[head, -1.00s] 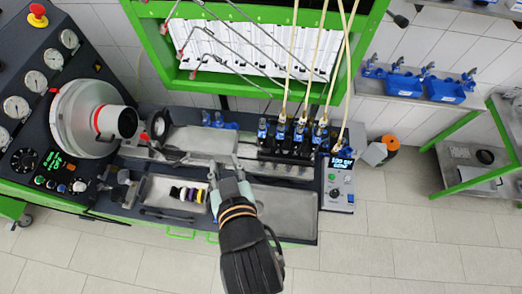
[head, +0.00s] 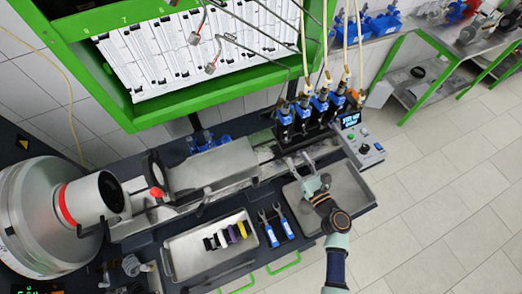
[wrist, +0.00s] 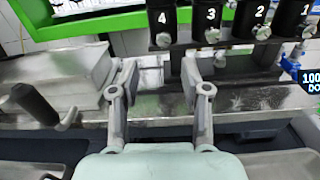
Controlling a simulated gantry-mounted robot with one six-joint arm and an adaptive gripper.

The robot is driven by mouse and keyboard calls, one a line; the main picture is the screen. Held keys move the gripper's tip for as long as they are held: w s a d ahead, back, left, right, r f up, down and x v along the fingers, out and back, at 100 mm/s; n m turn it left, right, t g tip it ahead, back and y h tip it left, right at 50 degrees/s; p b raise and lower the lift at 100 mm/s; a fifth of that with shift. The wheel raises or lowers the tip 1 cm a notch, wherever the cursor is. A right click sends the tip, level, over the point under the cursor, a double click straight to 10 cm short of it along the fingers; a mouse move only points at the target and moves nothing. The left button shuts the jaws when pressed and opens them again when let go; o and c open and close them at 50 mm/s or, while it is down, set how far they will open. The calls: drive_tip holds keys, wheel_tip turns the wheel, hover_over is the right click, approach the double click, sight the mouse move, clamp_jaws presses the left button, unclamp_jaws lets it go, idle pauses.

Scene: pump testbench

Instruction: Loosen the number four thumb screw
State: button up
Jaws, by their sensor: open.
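In the wrist view, several black numbered clamps hang in a row, with 4 at the left and 1 at the right. The number four thumb screw (wrist: 163,40) is a small silver knob at the lower end of the black clamp marked 4 (wrist: 161,16). My gripper (wrist: 157,72) is open and empty, its fingertips spread apart below that screw and not touching it. In the head view my gripper (head: 299,160) is just in front of the row, near its left end. The screws are too small to make out there.
The number three thumb screw (wrist: 212,35) is close on the right. A grey metal block (head: 214,165) lies left of the row. A control box with a display (head: 359,139) stands right. A tray (head: 168,262) and blue-handled tools (head: 267,227) lie in front.

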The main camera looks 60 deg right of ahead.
sight(287, 138)
drive_tip(key=x, duration=0.7)
drive_tip(key=shift+w+d+r, duration=0.15)
drive_tip(key=shift+w+d, duration=0.05)
drive_tip(key=shift+d, duration=0.3)
clamp_jaws()
